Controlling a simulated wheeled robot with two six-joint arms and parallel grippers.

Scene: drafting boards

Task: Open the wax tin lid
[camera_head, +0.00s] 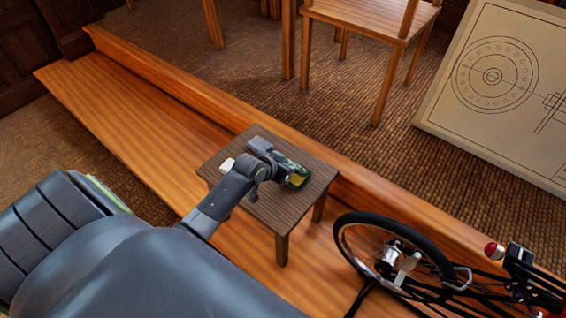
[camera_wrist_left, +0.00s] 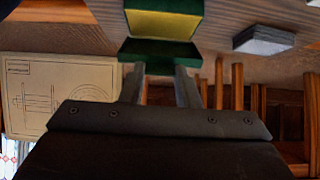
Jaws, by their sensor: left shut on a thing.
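The wax tin (camera_head: 297,181) is a small dark green box with yellow on it, on the small wooden table. In the left wrist view the tin (camera_wrist_left: 162,26) shows a yellow face framed in green, with its dark green lid (camera_wrist_left: 158,52) standing at an angle to it, so it looks at least partly open. My left gripper (camera_head: 284,166) reaches over the table to the tin. In the wrist view its fingers (camera_wrist_left: 160,74) are shut on the dark green lid. My arm hides part of the tin in the head view. My right gripper is not in view.
A small whitish block (camera_head: 227,165) lies on the table (camera_head: 286,214) left of my gripper; it also shows in the wrist view (camera_wrist_left: 263,40). A bicycle (camera_head: 395,250) lies right of the table. A chair (camera_head: 372,22) and a drawing board (camera_head: 500,90) stand behind.

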